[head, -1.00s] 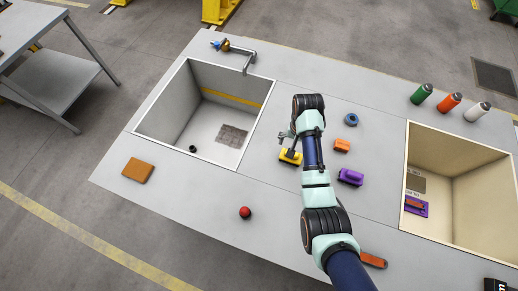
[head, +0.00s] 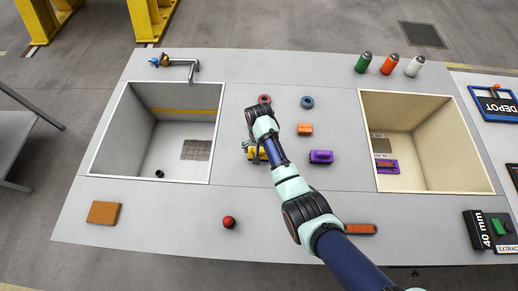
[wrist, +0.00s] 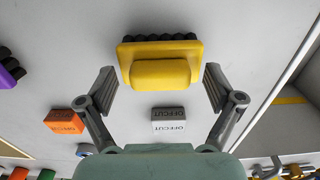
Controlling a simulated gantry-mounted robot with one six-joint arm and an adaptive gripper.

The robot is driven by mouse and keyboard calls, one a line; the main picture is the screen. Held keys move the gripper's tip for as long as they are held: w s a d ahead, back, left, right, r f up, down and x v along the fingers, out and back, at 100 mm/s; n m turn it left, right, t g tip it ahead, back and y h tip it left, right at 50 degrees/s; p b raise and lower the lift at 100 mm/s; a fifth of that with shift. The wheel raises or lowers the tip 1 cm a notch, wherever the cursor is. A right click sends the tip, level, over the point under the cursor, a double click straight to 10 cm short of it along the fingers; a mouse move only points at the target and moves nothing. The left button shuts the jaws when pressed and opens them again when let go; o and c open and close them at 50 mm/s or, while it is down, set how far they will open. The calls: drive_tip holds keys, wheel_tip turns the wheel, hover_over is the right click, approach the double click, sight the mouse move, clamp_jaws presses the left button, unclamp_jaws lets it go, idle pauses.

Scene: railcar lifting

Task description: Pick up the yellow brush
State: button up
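The yellow brush (head: 256,154) lies on the grey worktop right of the left sink, partly hidden by my arm in the head view. In the wrist view the yellow brush (wrist: 160,62) shows whole, with a raised handle block and dark bristles along its far edge. My gripper (wrist: 159,84) is open and empty. Its two fingers stand on either side of the brush, with a small gap at each end. In the head view my gripper (head: 250,146) is low beside the brush and mostly hidden by my wrist.
A white offcut block (wrist: 168,119) and an orange offcut block (wrist: 65,121) lie near. A purple brush (head: 321,157), blue ring (head: 307,102) and red ring (head: 264,99) surround the spot. The left sink (head: 212,170) and beige bin (head: 433,192) flank it.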

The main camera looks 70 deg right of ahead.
drive_tip(key=c, duration=1.2)
drive_tip(key=shift+c, duration=0.2)
drive_tip(key=shift+r, duration=0.15)
wheel_tip(320, 180, up, 20)
drive_tip(key=p, duration=0.8)
